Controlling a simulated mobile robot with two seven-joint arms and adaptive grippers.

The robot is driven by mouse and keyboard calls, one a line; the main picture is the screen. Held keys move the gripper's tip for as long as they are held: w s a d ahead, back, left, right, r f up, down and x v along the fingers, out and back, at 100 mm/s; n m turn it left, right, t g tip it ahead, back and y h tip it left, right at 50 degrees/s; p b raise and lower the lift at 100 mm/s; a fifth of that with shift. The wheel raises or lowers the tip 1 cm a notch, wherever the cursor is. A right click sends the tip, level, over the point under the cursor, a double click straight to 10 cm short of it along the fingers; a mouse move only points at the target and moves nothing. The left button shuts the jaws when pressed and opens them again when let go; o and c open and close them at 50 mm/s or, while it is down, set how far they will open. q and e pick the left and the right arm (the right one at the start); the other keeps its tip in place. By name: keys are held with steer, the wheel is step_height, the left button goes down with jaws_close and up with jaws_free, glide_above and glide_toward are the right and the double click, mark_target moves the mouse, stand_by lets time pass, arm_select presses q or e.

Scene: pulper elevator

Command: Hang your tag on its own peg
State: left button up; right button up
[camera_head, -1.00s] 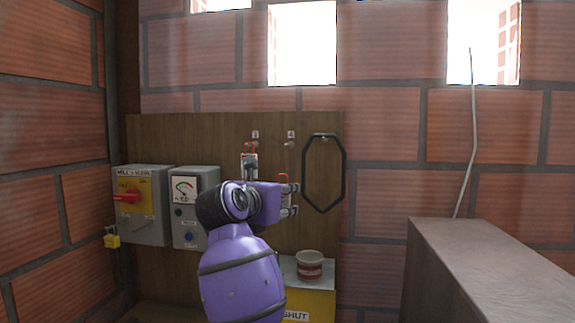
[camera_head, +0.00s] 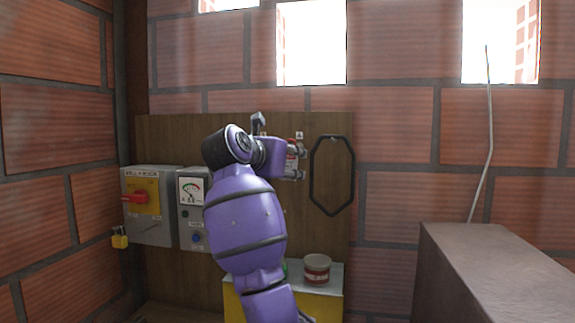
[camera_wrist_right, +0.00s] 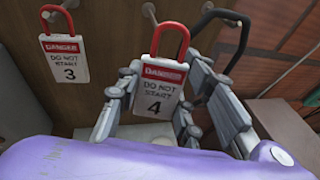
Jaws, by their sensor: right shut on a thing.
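My right gripper (camera_head: 298,162) is shut on a white tag with a red loop (camera_head: 291,160), in front of the wooden board just below the number 4 label (camera_head: 299,134). In the right wrist view the tag (camera_wrist_right: 160,92) reads "DANGER DO NOT START 4" and stands upright between the fingers (camera_wrist_right: 163,100), red loop up. A metal peg (camera_wrist_right: 150,12) shows close to the top left of the loop; I cannot tell whether they touch. A second tag, number 3 (camera_wrist_right: 66,60), hangs on the board to the left. My arm hides it in the head view. My left gripper is not in view.
A black loop (camera_head: 313,180) hangs on the board right of the gripper. A grey switch box (camera_head: 148,228) and a meter box (camera_head: 191,216) are on the left. A cup (camera_head: 317,268) stands on a yellow box below. A brown block (camera_head: 480,250) stands at the right.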

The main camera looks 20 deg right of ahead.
steer(key=w+d+f, duration=0.1)
steer(key=w+d, duration=0.2)
steer(key=w, duration=0.1)
steer(key=shift+w+d+f, duration=0.15)
steer(key=shift+w+d, duration=0.1)
steer(key=shift+w, duration=0.15)
stand_by(0.4)
stand_by(0.5)
steer(key=o, duration=1.1)
steer(key=v, duration=1.2)
steer(key=shift+f, duration=0.1)
